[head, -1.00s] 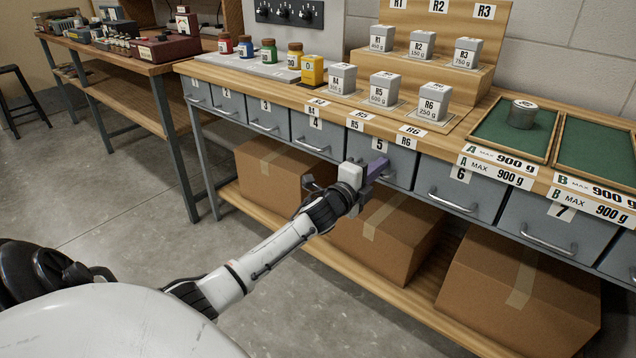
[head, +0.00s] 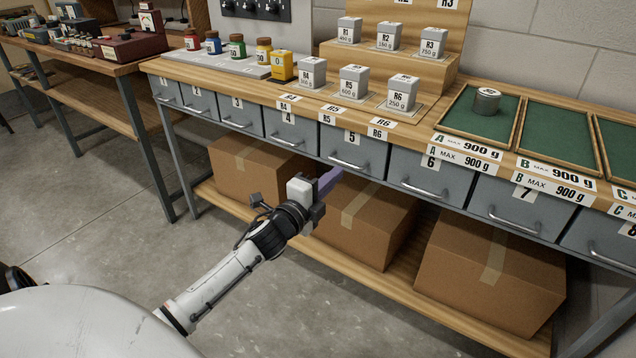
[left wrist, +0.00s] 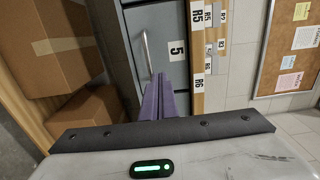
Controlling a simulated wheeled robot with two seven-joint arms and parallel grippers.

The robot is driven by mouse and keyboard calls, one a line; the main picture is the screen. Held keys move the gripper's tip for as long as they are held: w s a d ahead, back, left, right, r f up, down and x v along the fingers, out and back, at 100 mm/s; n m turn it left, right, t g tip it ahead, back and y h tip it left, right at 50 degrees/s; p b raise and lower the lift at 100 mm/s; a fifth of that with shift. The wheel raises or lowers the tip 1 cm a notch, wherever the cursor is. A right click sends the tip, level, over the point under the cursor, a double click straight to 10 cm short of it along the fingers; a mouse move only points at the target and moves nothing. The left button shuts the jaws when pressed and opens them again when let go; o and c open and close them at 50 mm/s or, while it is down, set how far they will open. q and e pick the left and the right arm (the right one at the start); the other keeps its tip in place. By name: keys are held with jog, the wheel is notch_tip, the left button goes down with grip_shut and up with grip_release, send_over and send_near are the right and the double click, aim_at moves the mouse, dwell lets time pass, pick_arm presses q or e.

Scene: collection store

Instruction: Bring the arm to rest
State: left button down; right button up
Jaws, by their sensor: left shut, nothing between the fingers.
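My left gripper (head: 329,181) reaches in from the lower left in the head view. It is in front of the bench, just below the handle of drawer 5 (head: 352,150) and apart from it as far as I can see. Its purple fingers are shut with nothing between them. They also show in the left wrist view (left wrist: 160,98), pointing towards the grey drawer front marked 5 (left wrist: 172,50). Drawer 5 is closed. My right gripper is not in view.
Cardboard boxes (head: 362,222) stand on the lower shelf (head: 385,285) close below the gripper. Grey weight boxes (head: 354,80) and green-lined trays (head: 557,147) stand on the bench top. A metal canister (head: 487,101) sits in tray A. The floor at the left is clear.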

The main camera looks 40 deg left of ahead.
pick_arm(q)
jog(key=shift+s+d, duration=0.2)
jog(key=shift+s, duration=2.1)
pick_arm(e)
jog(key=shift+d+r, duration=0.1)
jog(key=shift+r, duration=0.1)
